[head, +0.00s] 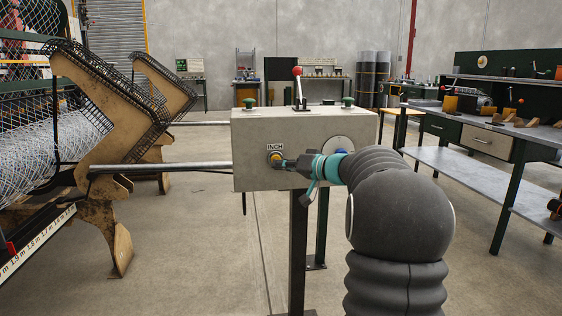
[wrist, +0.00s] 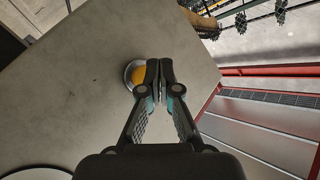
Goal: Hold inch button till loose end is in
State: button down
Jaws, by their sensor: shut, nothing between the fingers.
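The yellow inch button (head: 275,156), in a metal ring under an INCH label, is on the front of a grey control box (head: 255,127). My gripper (head: 284,162) is shut and empty, with its tips at or very near the button. In the wrist view my gripper's fingertips (wrist: 160,74) are together, and the yellow button (wrist: 138,76) shows just left of them, partly covered. I cannot tell whether the tips touch or press it. Wire mesh (head: 50,150) lies in the machine at the left. I cannot make out a loose end.
A red-knobbed lever (head: 298,72) and green knobs (head: 249,103) stand on top of the box. A tan bracket (head: 115,105) and a horizontal bar (head: 170,167) are at the left. A workbench (head: 500,122) stands at the right. Open floor lies between.

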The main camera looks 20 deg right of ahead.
jog(key=shift+w, duration=0.1)
jog(key=shift+w+d+b, duration=0.1)
jog(key=shift+w+b, duration=0.25)
jog(key=shift+w, duration=0.15)
jog(key=shift+w+d, duration=0.1)
jog(key=shift+w, duration=0.35)
dwell(0.8)
jog(key=shift+s+b, duration=0.2)
jog(key=shift+b, duration=0.3)
dwell(2.6)
jog(key=shift+s+a+b, duration=0.2)
jog(key=shift+s+b, duration=0.45)
jog(key=shift+b, duration=0.05)
